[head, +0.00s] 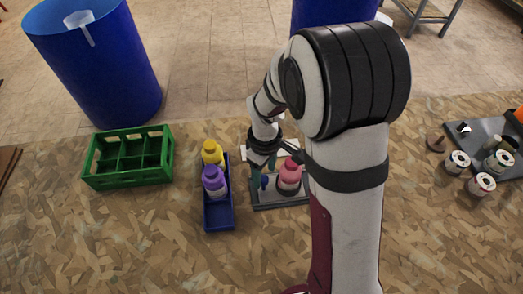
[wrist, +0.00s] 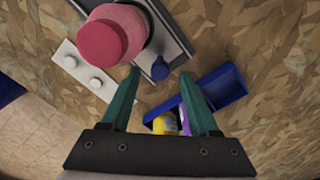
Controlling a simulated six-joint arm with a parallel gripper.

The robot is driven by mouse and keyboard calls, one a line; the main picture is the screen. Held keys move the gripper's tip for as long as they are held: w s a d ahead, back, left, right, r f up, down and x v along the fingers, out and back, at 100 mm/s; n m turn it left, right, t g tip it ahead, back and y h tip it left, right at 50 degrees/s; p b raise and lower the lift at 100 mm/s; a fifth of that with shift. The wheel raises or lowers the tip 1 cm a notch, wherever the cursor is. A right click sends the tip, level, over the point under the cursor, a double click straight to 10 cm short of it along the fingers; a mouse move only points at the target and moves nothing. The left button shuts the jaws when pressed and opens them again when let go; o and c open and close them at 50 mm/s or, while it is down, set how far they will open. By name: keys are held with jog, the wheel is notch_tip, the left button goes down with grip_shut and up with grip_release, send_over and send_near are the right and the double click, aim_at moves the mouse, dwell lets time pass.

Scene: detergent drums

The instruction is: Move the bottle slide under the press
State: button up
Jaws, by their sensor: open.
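A pink bottle (head: 290,174) stands upright on a grey base (head: 262,205), partly behind my arm; the wrist view shows its round pink top (wrist: 112,32) from above. A small blue knob (wrist: 160,68) stands on the grey base (wrist: 172,42) next to the bottle; in the head view the knob (head: 265,182) is left of the bottle. My gripper (wrist: 160,76) is open, with its teal fingers on either side of the knob in the wrist view. I cannot tell whether they touch it. The press is mostly hidden behind my arm.
A blue tray (head: 219,218) with a yellow bottle (head: 212,152) and a purple bottle (head: 214,180) stands close on the left. A green crate (head: 127,177) stands further left. A white plate with two round buttons (wrist: 85,68) lies beside the base. Cans (head: 482,184) stand at far right.

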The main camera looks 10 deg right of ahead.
jog(key=shift+f, duration=1.05)
grip_shut()
jog(key=shift+r, duration=0.1)
dwell(0.5)
